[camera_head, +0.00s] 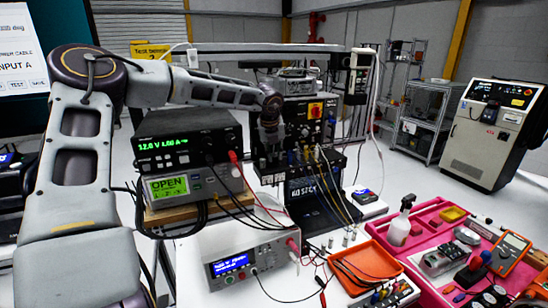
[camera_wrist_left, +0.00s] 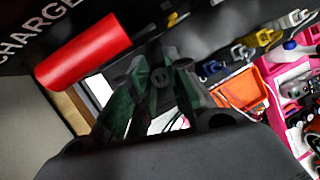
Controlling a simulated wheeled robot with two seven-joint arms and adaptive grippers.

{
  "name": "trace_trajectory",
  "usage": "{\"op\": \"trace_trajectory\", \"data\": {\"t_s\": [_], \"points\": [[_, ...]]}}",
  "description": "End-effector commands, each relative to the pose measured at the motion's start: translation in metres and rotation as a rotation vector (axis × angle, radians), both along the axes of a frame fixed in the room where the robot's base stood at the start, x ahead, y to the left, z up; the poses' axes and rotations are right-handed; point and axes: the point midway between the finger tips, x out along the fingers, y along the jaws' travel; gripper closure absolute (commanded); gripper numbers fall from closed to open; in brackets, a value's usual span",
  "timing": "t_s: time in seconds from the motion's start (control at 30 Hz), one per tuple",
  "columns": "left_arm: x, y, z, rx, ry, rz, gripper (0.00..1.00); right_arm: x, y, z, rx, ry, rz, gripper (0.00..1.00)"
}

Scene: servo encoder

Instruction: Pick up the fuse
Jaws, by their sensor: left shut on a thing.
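My left arm comes in from the left in the head view and reaches over the stacked instruments. My left gripper (camera_head: 270,150) is low in front of the dark panel (camera_head: 300,112) with coloured knobs. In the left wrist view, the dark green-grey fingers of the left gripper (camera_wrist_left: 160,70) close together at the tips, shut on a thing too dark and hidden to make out. I cannot clearly identify the fuse in either view. A red cylinder (camera_wrist_left: 85,50) lies left of the fingertips in the wrist view, by the panel lettering. My right gripper is not in view.
A power supply (camera_head: 188,142) stands left of the gripper, with cables hanging in front. A bench meter (camera_head: 252,255), an orange tray (camera_head: 367,262) and a pink tool tray (camera_head: 440,210) fill the front and right. Small metal cylinders (camera_head: 345,238) stand on the bench.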

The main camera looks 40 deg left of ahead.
Motion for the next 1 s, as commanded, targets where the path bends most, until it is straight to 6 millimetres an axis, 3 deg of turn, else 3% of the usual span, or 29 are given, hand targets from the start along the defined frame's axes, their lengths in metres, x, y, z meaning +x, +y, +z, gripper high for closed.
{"op": "trace_trajectory", "data": {"t_s": [0.27, 0.57, 1.0], "points": [[-0.001, -0.002, 0.018, 0.000, 0.000, 0.000, 1.00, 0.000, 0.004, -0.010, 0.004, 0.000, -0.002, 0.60], [-0.015, -0.029, 0.017, 0.000, 0.000, -0.003, 1.00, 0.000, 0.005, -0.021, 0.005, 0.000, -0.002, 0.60], [-0.055, -0.107, 0.016, 0.003, 0.000, -0.004, 1.00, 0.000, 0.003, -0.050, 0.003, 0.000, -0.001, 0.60]]}}
